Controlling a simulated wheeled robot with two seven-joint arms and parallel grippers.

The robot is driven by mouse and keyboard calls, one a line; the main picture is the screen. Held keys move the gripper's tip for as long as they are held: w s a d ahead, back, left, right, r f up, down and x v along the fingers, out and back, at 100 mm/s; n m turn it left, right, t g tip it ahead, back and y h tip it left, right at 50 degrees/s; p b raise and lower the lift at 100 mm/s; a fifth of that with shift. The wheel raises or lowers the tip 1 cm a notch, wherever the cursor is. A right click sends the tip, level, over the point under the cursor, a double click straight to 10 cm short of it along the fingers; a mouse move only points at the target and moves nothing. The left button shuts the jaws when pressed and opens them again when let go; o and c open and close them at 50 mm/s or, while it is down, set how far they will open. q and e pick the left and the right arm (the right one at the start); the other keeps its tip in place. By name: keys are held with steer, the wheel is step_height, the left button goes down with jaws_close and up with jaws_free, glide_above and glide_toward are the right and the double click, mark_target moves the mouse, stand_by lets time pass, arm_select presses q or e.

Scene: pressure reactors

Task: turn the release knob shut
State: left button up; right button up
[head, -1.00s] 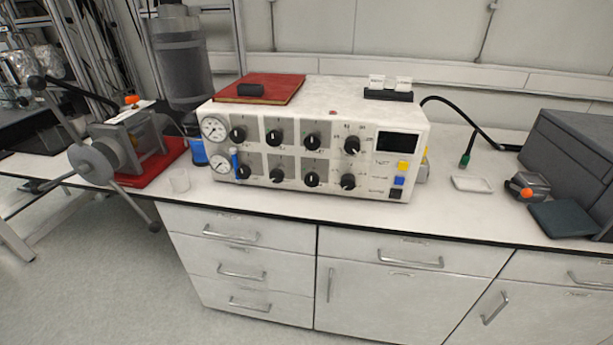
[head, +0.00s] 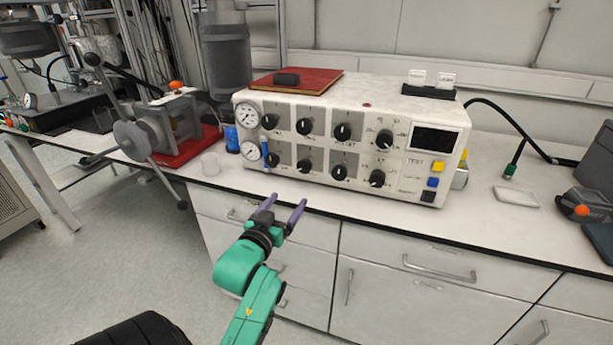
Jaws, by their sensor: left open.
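A white control box (head: 340,100) stands on the bench with two rows of black knobs. The lower row includes a knob at the right end (head: 377,178). The labels are too small to tell which is the release knob. My left gripper (head: 286,203) has two purple fingers, spread apart and empty. It is in front of the bench edge, below the lower knob row, apart from the box. My right gripper is out of view.
Two gauges, a display (head: 434,139) and coloured buttons are on the box front. A white tray (head: 516,196) and an orange-and-grey tool (head: 584,208) lie at right. The bench front strip is mostly clear.

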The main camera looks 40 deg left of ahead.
mark_target(303, 168)
arm_select(q)
steer(key=shift+t, duration=0.3)
steer(key=x, duration=0.4)
steer(key=r+p+x, duration=0.1)
steer(key=x, duration=0.4)
steer(key=r+x, duration=0.1)
steer(key=x, duration=0.4)
steer(key=shift+a+r, duration=0.2)
steer(key=shift+a, duration=0.1)
jaws_close()
